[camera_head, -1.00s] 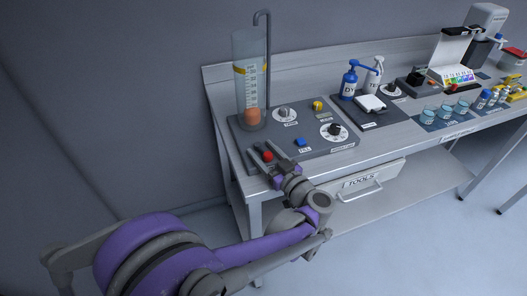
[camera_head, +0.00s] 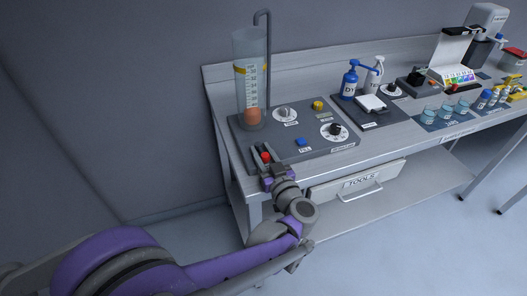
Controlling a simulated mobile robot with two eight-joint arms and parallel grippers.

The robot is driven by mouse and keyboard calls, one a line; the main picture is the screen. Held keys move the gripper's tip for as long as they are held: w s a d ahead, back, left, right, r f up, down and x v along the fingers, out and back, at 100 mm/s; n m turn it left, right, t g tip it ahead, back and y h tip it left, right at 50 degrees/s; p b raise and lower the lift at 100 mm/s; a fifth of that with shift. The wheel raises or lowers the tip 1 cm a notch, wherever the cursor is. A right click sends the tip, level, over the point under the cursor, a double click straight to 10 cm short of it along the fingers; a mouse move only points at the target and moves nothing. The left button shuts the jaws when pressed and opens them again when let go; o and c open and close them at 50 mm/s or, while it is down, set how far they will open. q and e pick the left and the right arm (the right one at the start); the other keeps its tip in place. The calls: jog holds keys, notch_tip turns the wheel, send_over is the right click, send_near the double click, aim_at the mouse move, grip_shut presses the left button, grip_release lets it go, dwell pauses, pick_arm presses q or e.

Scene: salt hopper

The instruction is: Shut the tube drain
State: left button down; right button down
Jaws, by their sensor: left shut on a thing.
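The clear tube (camera_head: 250,62) stands upright at the left end of the bench, with a printed scale, a yellow band and an orange float (camera_head: 253,116) low inside. A grey panel (camera_head: 310,150) lies under it. At the panel's front left is a red knob (camera_head: 265,156), which appears to be the drain control. My left gripper (camera_head: 265,160) is shut on this red knob, with its fingers on either side. The knob's base is hidden by the fingers, so I cannot tell how the drain is set. My right gripper is not in view.
The panel also holds a grey dial (camera_head: 285,114), a black dial (camera_head: 335,130), a blue button (camera_head: 302,141) and a yellow knob (camera_head: 317,105). A blue pump bottle (camera_head: 349,82) and beakers (camera_head: 445,112) stand farther right. A tools drawer (camera_head: 359,181) is below the bench top.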

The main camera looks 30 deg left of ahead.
pick_arm(q)
jog(key=shift+s+a+m+t+h, duration=0.1)
jog(key=shift+m+t+h, duration=0.3)
jog(key=shift+t, duration=0.1)
jog(key=c, duration=0.6)
grip_release()
jog(key=v, duration=1)
jog(key=shift+s+d, duration=0.25)
jog(key=shift+s, duration=0.05)
